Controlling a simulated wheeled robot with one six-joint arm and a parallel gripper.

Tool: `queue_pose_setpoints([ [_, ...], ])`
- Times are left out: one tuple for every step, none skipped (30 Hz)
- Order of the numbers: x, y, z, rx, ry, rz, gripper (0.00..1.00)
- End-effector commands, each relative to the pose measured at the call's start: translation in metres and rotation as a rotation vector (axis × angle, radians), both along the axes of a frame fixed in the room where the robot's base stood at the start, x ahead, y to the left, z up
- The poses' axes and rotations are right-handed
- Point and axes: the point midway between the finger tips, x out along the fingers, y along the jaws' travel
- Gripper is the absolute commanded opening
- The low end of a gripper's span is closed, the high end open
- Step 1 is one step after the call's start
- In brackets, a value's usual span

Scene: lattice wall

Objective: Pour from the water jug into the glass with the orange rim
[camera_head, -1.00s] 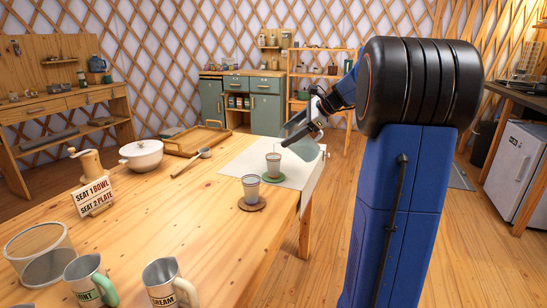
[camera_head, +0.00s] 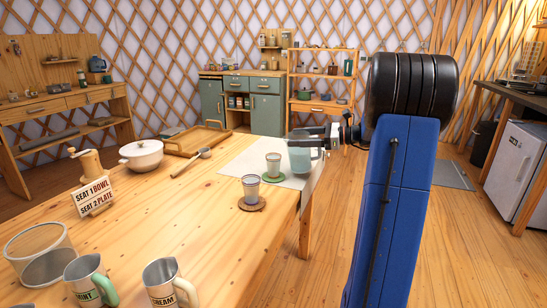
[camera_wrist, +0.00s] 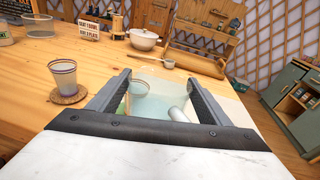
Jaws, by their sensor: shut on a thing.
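The clear bluish water jug (camera_head: 303,155) is upright at the table's right edge, over or beside the white cloth. My gripper (camera_head: 324,135) is shut on it from the right. In the wrist view the jug (camera_wrist: 158,106) shows between the fingers (camera_wrist: 160,92), with pale water inside. One glass (camera_head: 273,164) stands on a green coaster, just left of the jug. A second glass (camera_head: 250,187) stands nearer, on a brown coaster; it also shows in the wrist view (camera_wrist: 64,79), left of my fingers, with a brownish-orange band at its rim. The other glass's rim colour is unclear.
A white cloth (camera_head: 234,168) lies under the far glass. A lidded white pot (camera_head: 141,157), a ladle (camera_head: 190,164), a wooden tray (camera_head: 214,137), a sign (camera_head: 93,197) and mugs (camera_head: 165,284) are on the table. Its front middle is clear.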

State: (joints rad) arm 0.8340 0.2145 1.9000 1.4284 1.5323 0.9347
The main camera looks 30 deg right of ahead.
Motion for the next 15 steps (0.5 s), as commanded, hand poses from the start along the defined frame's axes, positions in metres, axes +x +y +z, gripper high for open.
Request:
queue_pose_setpoints([
  [-0.002, -0.008, -0.007, 0.038, -0.01, -0.003, 0.38],
  [-0.004, -0.014, -0.007, 0.06, -0.02, -0.004, 0.38],
  [-0.007, -0.021, -0.009, 0.089, -0.031, -0.004, 0.38],
  [-0.008, -0.024, -0.009, 0.107, -0.037, -0.003, 0.38],
  [-0.009, -0.027, -0.01, 0.123, -0.043, -0.002, 0.38],
  [-0.01, -0.03, -0.01, 0.137, -0.049, -0.002, 0.38],
  [-0.011, -0.032, -0.011, 0.145, -0.052, -0.002, 0.38],
  [-0.012, -0.033, -0.01, 0.15, -0.054, -0.001, 0.38],
  [-0.012, -0.033, -0.01, 0.153, -0.056, 0.0, 0.38],
  [-0.012, -0.033, -0.01, 0.152, -0.056, 0.0, 0.38],
  [-0.012, -0.033, -0.01, 0.152, -0.056, 0.0, 0.38],
  [-0.012, -0.033, -0.01, 0.151, -0.056, 0.0, 0.38],
  [-0.012, -0.033, -0.01, 0.151, -0.056, 0.0, 0.38],
  [-0.012, -0.032, -0.01, 0.151, -0.056, 0.0, 0.38],
  [-0.012, -0.032, -0.01, 0.15, -0.055, 0.0, 0.38],
])
